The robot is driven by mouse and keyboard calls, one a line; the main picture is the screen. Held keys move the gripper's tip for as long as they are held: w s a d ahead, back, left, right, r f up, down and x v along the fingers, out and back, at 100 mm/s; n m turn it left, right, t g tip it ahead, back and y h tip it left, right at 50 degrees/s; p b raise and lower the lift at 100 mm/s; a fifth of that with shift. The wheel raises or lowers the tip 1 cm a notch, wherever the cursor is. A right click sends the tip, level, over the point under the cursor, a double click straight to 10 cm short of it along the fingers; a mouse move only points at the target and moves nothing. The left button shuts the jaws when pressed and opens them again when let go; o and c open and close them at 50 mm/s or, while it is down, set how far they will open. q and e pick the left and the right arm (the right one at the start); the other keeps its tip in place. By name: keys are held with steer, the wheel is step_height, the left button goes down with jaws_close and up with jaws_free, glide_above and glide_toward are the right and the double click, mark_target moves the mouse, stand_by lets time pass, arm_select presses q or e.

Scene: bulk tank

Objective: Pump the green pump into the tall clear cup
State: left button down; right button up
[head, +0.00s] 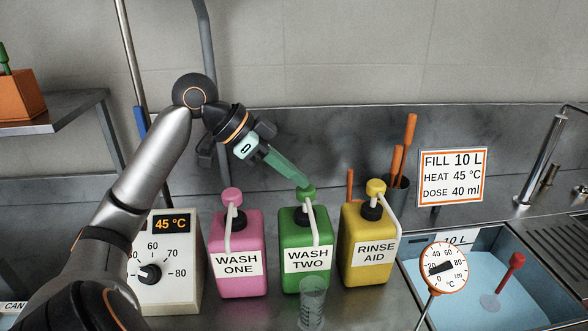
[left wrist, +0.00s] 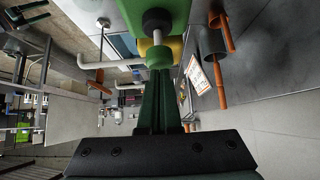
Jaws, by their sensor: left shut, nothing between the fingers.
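The green bottle labelled WASH TWO (head: 305,270) stands on the steel counter between a pink and a yellow bottle. Its green pump head (head: 306,193) is on top, with a pale spout curving down the front. The tall clear cup (head: 312,300) stands in front of the green bottle, below the spout; no liquid can be made out in it. My left gripper (head: 300,178) is shut and empty, its fingertips at the top of the green pump head. In the left wrist view the shut fingers reach the green pump head (left wrist: 159,57). My right gripper is not in view.
The pink WASH ONE bottle (head: 238,272) and yellow RINSE AID bottle (head: 366,268) stand close on either side. A heater box with dial (head: 165,285) is left. A dial thermometer (head: 443,267) and water-filled sink (head: 540,270) are right. A sign (head: 452,176) stands behind.

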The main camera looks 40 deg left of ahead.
arm_select(q)
steer(key=shift+f, duration=0.1)
step_height(320, 180, down, 3)
steer(key=shift+r+b, duration=0.2)
steer(key=shift+b, duration=0.75)
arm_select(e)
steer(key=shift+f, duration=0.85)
